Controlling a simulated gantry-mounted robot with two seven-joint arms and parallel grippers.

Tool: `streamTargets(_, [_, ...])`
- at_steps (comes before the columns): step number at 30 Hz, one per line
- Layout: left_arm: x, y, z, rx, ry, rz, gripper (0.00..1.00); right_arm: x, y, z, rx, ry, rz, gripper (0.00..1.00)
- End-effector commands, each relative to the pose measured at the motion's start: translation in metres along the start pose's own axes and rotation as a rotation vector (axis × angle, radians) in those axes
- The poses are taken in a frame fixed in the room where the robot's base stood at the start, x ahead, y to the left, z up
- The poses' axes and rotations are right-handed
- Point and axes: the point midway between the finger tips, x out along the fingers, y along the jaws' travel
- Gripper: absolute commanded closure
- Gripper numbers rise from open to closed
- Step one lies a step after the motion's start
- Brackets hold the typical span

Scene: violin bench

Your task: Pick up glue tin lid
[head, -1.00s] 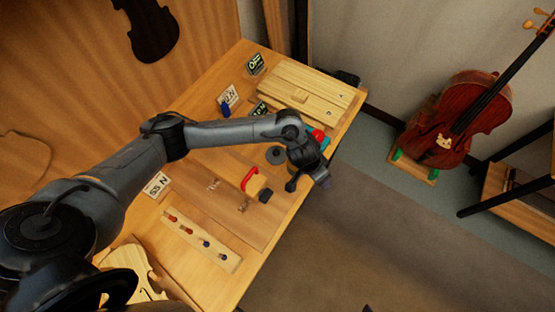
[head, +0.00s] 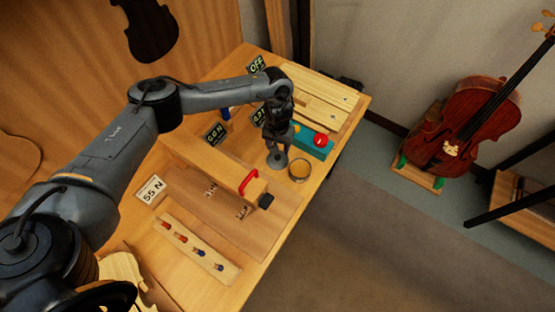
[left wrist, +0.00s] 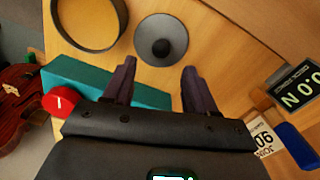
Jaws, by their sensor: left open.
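The glue tin lid (left wrist: 161,40) is a dark grey disc with a round black knob, lying flat on the bench in the left wrist view. It also shows in the head view (head: 277,161), partly covered by my left gripper (head: 276,146). In the left wrist view the fingers of the left gripper (left wrist: 159,70) are apart and empty, with the lid's knob just beyond the gap between their tips. The open round tin (left wrist: 121,22) stands beside the lid; it also shows in the head view (head: 299,171). My right gripper is not in view.
A teal box (head: 317,147) with a red knob stands behind the tin. A wooden block with a red handle (head: 249,182) sits in front.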

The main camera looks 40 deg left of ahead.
Motion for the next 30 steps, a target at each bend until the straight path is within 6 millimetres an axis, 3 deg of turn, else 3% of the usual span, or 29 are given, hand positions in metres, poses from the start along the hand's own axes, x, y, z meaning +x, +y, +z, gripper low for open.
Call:
streamTargets(15, [0.050,-0.001,0.005,0.002,0.000,-0.001,0.43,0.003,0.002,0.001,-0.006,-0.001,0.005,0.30])
streamTargets(24, [0.054,-0.001,0.005,0.002,0.000,0.000,0.43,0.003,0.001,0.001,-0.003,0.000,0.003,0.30])
streamTargets(30, [0.053,-0.001,0.005,0.002,0.000,0.000,0.72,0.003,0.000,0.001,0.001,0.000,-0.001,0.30])
